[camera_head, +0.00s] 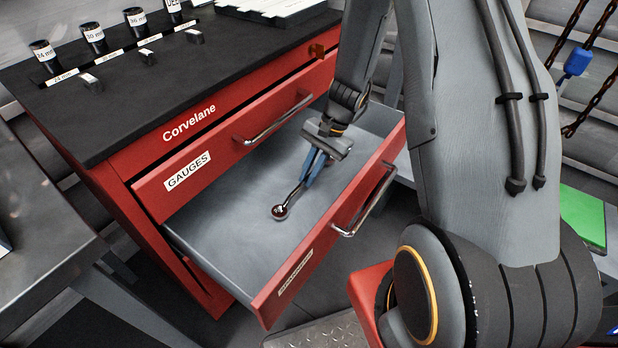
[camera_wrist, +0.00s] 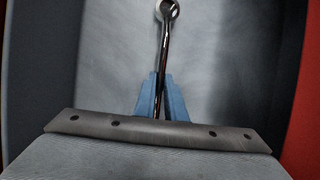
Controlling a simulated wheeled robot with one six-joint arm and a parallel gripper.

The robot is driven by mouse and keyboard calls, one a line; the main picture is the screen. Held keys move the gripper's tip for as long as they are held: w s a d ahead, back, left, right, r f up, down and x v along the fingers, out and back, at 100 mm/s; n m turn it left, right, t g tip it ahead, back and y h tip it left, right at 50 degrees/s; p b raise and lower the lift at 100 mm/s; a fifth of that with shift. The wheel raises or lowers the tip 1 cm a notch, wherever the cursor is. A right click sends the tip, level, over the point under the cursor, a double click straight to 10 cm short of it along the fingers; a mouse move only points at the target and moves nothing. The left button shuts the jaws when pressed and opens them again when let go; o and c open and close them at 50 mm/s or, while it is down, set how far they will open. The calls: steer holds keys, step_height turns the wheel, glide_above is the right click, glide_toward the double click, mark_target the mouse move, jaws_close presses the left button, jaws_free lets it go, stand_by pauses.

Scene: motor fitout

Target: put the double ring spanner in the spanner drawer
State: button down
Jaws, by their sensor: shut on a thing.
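The double ring spanner (camera_head: 281,210) is a dark metal bar with a ring end, inside the open lower drawer (camera_head: 205,243). My gripper (camera_head: 306,180) has blue fingers shut on its shank. In the wrist view the spanner (camera_wrist: 166,45) runs up from between the blue fingertips (camera_wrist: 161,95), with one ring at the top. Its other end is hidden by my gripper. The spanner is low over the grey drawer floor; I cannot tell whether it touches it. The drawer's front label (camera_head: 295,272) is too slanted to read.
The black cabinet top (camera_head: 150,90) carries several labelled sockets (camera_head: 94,38) and small blocks. The open drawer's red front (camera_head: 330,222) and handle (camera_head: 364,200) stick out towards my arm. The drawer floor around the spanner is clear.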

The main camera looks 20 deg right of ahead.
steer(key=shift+f, duration=0.8)
steer(key=c, duration=1.8)
jaws_free()
steer(key=s+v, duration=0.1)
steer(key=v, duration=1.1)
steer(key=s+r+n+h, duration=0.1)
steer(key=s+r+n, duration=0.1)
steer(key=s, duration=0.3)
steer(key=s+r+n+h, duration=0.2)
steer(key=s+r+n, duration=0.1)
steer(key=s+r, duration=0.2)
steer(key=s+r+n+t+h, duration=0.1)
steer(key=s+r+n+h, duration=0.1)
steer(key=s, duration=0.5)
steer(key=shift+s+d+r+n, duration=0.15)
steer(key=shift+r+n, duration=0.2)
steer(key=shift+r, duration=0.2)
steer(key=shift+d+r+n, duration=0.1)
steer(key=shift+r+n, duration=0.25)
steer(key=shift+r, duration=0.2)
